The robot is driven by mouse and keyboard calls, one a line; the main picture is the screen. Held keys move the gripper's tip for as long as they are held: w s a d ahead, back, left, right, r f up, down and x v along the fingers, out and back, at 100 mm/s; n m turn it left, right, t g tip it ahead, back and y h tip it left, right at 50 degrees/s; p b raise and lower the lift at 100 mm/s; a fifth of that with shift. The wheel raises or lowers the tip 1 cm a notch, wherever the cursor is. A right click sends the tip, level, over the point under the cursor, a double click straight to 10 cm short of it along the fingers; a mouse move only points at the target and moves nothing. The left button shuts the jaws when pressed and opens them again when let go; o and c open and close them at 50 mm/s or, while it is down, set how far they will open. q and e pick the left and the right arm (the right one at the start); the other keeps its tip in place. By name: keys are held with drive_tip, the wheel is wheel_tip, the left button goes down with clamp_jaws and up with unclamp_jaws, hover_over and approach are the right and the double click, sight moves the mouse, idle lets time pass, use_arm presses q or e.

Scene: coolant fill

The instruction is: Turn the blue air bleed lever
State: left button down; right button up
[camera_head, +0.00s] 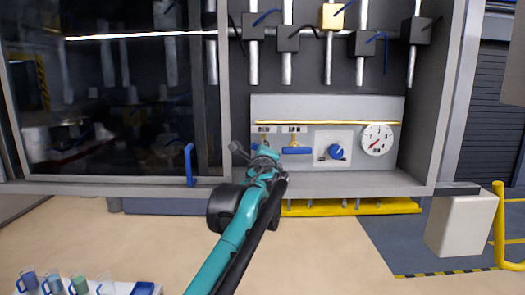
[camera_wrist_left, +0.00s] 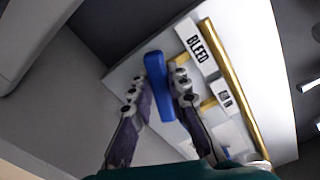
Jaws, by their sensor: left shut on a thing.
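The blue air bleed lever (camera_wrist_left: 158,84) shows in the left wrist view beside the label reading BLEED (camera_wrist_left: 201,46) on a pale panel. My left gripper (camera_wrist_left: 157,92) has one finger on each side of the lever and is shut on it. In the head view the left gripper (camera_head: 258,153) is at the left part of the panel (camera_head: 330,108), below the first label, and hides the bleed lever there. My right gripper is not in view.
Right of the gripper, the panel has a second blue handle (camera_head: 297,150), a blue knob (camera_head: 336,152) and a round gauge (camera_head: 377,138). Vertical pipes with dark blocks hang above. A glass door with a blue handle (camera_head: 189,165) is at the left. Cups stand at the bottom left.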

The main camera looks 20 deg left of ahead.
use_arm(q)
drive_tip(key=shift+n, duration=2.3)
drive_tip(key=c, duration=1.4)
unclamp_jaws()
drive_tip(key=shift+c, duration=0.2)
drive_tip(key=shift+w+f, duration=0.1)
drive_tip(key=shift+w, duration=0.15)
drive_tip(key=v, duration=1.2)
